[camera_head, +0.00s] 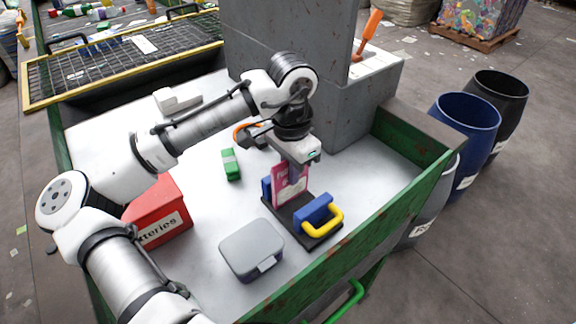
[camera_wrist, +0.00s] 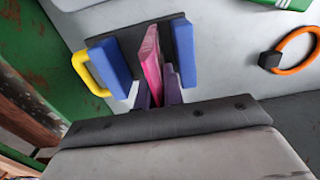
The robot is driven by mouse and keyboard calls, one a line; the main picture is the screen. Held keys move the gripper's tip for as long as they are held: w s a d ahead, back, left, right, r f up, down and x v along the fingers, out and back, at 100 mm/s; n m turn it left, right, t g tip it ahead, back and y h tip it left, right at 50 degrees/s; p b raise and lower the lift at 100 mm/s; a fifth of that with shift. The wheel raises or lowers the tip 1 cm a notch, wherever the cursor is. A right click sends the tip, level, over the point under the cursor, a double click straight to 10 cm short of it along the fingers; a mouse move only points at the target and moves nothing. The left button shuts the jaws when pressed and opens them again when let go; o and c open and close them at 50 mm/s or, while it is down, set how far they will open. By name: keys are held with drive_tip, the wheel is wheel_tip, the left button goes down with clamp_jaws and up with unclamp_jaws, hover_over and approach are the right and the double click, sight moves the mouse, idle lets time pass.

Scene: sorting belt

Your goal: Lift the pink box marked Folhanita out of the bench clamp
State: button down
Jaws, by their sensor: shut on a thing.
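The pink box (camera_head: 276,186) stands upright between the blue jaws of the bench clamp; it also shows in the wrist view (camera_wrist: 151,58). The bench clamp has a black base (camera_head: 289,219), a yellow handle (camera_head: 334,219) and two blue jaws. In the wrist view, the left blue jaw (camera_wrist: 108,67) and right blue jaw (camera_wrist: 185,52) stand apart from the box, with gaps on both sides. My gripper (camera_head: 294,180) points down and is shut on the box, with one purple-grey finger on each side (camera_wrist: 158,90). Whether the box's lower edge touches the base is unclear.
A grey lidded case (camera_head: 251,248) lies in front of the clamp. A red batteries box (camera_head: 160,212) and a green block (camera_head: 230,165) stand to the left. An orange ring (camera_wrist: 297,50) lies nearby. The green bench wall (camera_head: 400,215) runs along the right.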

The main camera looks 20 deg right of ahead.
drive_tip(key=shift+s+d+r, duration=0.1)
drive_tip(key=shift+s+d, duration=0.05)
drive_tip(key=shift+s, duration=0.2)
drive_tip(key=shift+r, duration=0.1)
wheel_tip(320, 180, up, 8)
drive_tip(key=p, duration=0.8)
drive_tip(key=shift+r, duration=0.15)
idle(0.4)
